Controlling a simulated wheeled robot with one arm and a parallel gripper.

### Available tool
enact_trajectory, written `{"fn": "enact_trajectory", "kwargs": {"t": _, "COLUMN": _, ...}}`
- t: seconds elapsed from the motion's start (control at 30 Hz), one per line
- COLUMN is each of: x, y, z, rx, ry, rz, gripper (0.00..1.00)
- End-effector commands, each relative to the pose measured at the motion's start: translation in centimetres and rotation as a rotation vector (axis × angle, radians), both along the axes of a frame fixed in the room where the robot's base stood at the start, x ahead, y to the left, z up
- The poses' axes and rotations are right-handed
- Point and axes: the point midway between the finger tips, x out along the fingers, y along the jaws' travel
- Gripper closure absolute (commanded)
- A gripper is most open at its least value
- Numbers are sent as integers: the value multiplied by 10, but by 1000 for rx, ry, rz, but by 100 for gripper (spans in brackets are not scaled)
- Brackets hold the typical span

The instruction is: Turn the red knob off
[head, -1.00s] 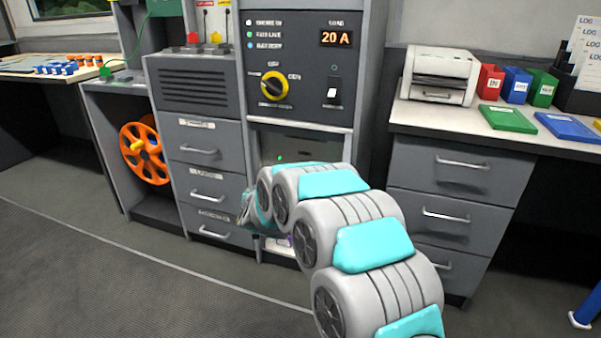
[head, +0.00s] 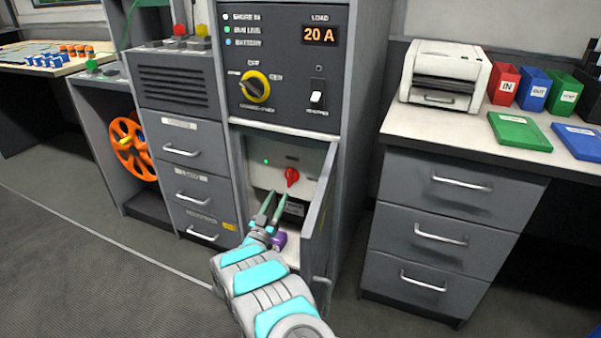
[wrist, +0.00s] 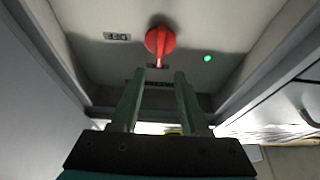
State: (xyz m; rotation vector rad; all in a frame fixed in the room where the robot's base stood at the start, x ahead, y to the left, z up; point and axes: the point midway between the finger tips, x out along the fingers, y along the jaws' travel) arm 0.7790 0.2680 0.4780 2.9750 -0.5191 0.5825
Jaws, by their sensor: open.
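The red knob (head: 291,177) sits on a pale panel (head: 262,175) inside the open compartment below the 20 A control panel. In the wrist view the red knob (wrist: 160,41) is round with a narrow handle pointing down toward my fingers. My gripper (head: 274,208) is at the compartment opening, below and slightly left of the knob in the head view. In the wrist view my gripper (wrist: 156,82) is open, its two green fingers apart with nothing between them. The fingertips appear close to the knob's handle but not around it. A green light (wrist: 207,58) glows beside the knob.
An open door (head: 318,220) stands at the compartment's right side. A purple object (head: 279,241) lies low in the compartment. A black and yellow rotary switch (head: 255,87) is above. Drawers (head: 190,180) flank the left side; floor in front is clear.

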Motion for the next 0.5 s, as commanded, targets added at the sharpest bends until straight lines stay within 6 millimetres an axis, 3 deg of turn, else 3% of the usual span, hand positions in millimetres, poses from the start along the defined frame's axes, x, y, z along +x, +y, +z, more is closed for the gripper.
{"fn": "enact_trajectory", "kwargs": {"t": 0.17, "x": 9, "y": -4, "z": 6, "rx": -1, "ry": -10, "rz": -6, "gripper": 55}}
{"fn": "enact_trajectory", "kwargs": {"t": 0.5, "x": 53, "y": -20, "z": 25, "rx": 0, "ry": -8, "rz": -4, "gripper": 55}}
